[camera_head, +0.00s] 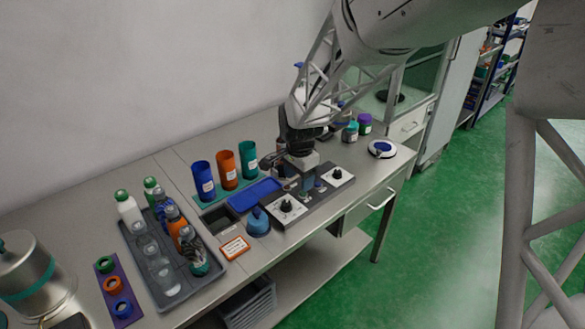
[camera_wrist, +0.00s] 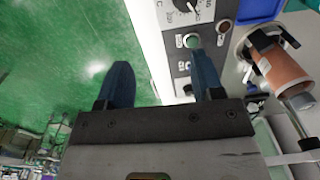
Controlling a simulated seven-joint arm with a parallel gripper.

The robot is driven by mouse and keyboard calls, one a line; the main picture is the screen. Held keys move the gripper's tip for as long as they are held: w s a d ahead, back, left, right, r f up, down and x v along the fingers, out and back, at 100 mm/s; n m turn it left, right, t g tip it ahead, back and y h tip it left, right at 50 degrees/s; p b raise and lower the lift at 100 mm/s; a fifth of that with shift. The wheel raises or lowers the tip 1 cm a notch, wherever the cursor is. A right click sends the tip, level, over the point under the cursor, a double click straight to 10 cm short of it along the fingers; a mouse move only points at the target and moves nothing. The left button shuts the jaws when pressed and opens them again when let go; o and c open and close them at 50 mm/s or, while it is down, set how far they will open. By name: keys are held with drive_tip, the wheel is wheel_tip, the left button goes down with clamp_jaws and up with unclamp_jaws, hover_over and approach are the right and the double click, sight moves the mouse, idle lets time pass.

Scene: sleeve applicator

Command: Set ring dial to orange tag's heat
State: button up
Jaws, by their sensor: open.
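The grey applicator panel (camera_head: 312,198) on the bench carries two black dials on white plates, a left dial (camera_head: 287,205) and a right dial (camera_head: 337,173). Which is the ring dial cannot be told. One dial (camera_wrist: 187,5) shows at the top edge of the wrist view, partly cut off, with a printed scale. My gripper (camera_head: 307,183) is over the panel between the two dials. In the wrist view my gripper (camera_wrist: 160,78) is open, with nothing between its blue fingers. An orange cup (camera_head: 226,170) bears a white tag, too small to read.
A blue cup (camera_head: 203,180) and a green cup (camera_head: 248,160) flank the orange one. A blue funnel-shaped thing (camera_head: 258,222) and an orange-edged card (camera_head: 235,248) are left of the panel. An orange cylinder (camera_wrist: 282,70) sits beside the panel. A grey tray (camera_head: 133,252) holds several bottles.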

drive_tip(key=m, duration=0.1)
hover_over(286, 203)
wheel_tip(286, 203, down, 4)
drive_tip(key=shift+w+f, duration=0.1)
drive_tip(key=shift+f, duration=0.05)
drive_tip(key=shift+f, duration=0.1)
drive_tip(key=shift+f, duration=3.8)
drive_tip(key=c, duration=0.9)
